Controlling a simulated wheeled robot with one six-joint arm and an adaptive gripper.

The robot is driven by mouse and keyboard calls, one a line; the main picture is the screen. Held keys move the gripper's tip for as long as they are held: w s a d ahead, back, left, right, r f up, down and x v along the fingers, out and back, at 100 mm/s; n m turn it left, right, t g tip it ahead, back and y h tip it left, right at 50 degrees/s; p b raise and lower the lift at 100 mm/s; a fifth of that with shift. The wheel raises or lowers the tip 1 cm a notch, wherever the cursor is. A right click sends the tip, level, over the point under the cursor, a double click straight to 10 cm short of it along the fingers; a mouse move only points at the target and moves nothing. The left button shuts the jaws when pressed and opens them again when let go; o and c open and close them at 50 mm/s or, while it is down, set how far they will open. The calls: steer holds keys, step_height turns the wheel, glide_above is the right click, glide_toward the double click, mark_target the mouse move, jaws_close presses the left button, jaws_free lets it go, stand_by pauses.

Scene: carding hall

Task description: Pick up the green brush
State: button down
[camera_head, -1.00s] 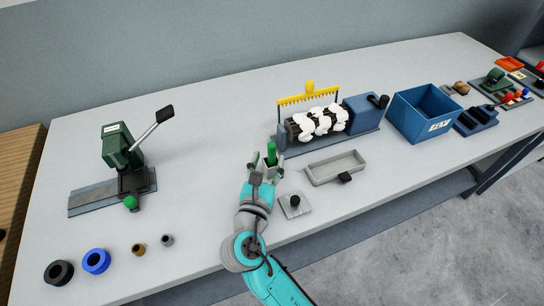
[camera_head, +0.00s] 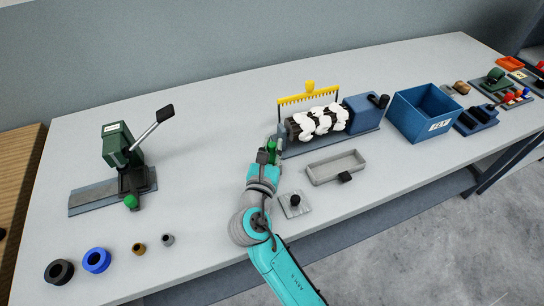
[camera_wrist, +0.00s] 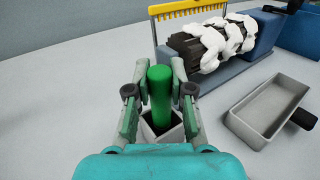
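The green brush (camera_wrist: 160,90) stands upright with its green handle up. Its lower end is hidden inside a small light-grey square holder (camera_wrist: 172,136). In the wrist view my gripper (camera_wrist: 160,100) has one finger on each side of the handle, with a gap showing on both sides, so it looks open around the brush. In the head view the handle (camera_head: 271,148) shows at my gripper (camera_head: 268,152), which hides most of the holder.
A carding roller with white fibre (camera_head: 318,122) under a yellow comb (camera_head: 308,98) stands close behind. A grey tray (camera_head: 322,174) and a flat plate with a black knob (camera_head: 295,205) lie to the right. A green lever press (camera_head: 120,148) stands left. The table between is clear.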

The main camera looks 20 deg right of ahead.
steer(key=shift+r, duration=0.1)
step_height(320, 180, up, 10)
steer(key=shift+f, duration=0.1)
stand_by(0.5)
stand_by(0.4)
